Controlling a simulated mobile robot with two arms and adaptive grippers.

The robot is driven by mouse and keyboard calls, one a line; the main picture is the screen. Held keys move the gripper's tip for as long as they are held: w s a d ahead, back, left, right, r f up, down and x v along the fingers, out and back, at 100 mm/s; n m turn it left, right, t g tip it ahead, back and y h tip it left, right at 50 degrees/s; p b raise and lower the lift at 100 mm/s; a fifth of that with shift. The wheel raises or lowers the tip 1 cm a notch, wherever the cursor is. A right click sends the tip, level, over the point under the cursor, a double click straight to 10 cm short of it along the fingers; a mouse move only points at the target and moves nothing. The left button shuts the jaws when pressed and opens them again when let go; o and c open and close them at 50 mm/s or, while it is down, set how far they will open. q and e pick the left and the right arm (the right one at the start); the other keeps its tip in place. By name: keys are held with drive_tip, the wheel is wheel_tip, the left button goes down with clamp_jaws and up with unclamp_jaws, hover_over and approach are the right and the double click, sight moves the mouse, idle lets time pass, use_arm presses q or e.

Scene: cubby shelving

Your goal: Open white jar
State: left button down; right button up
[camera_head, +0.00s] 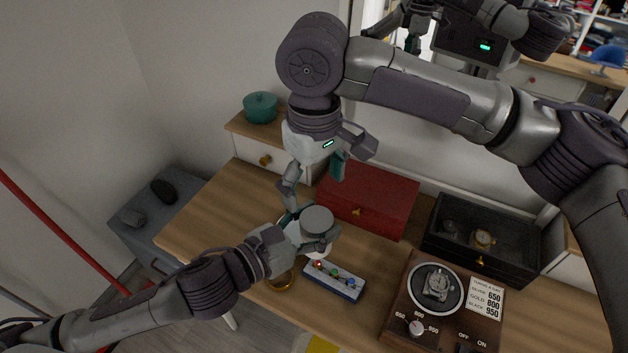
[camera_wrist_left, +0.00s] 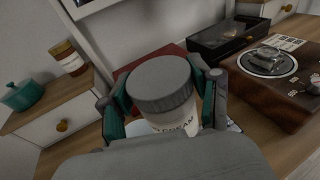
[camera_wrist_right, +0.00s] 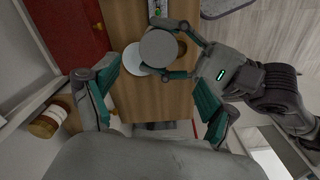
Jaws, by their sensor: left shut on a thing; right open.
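The white jar has a wide grey ribbed lid on it. In the head view its lid (camera_head: 317,219) is at the middle of the desk. In the left wrist view the white body (camera_wrist_left: 182,124) with dark lettering shows below the lid. My left gripper (camera_head: 306,230) is shut around the jar from the side, with one finger on each side (camera_wrist_left: 163,100). My right gripper (camera_head: 314,178) is open and empty, above and behind the jar, fingers pointing down. In the right wrist view the lid (camera_wrist_right: 158,48) lies beyond the open fingers (camera_wrist_right: 155,98).
A white round dish (camera_wrist_right: 132,60) is under or beside the jar. The desk's left part is clear.

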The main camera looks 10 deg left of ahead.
sight(315, 219)
wheel_tip(315, 219, down, 8)
drive_tip(key=shift+r, duration=0.1)
idle(0.4)
drive_tip(key=c, duration=1.2)
drive_tip(key=shift+s+n, duration=0.1)
drive_tip(key=shift+n, duration=1.6)
drive_tip(key=o, duration=1.2)
drive_tip(key=shift+o, duration=0.2)
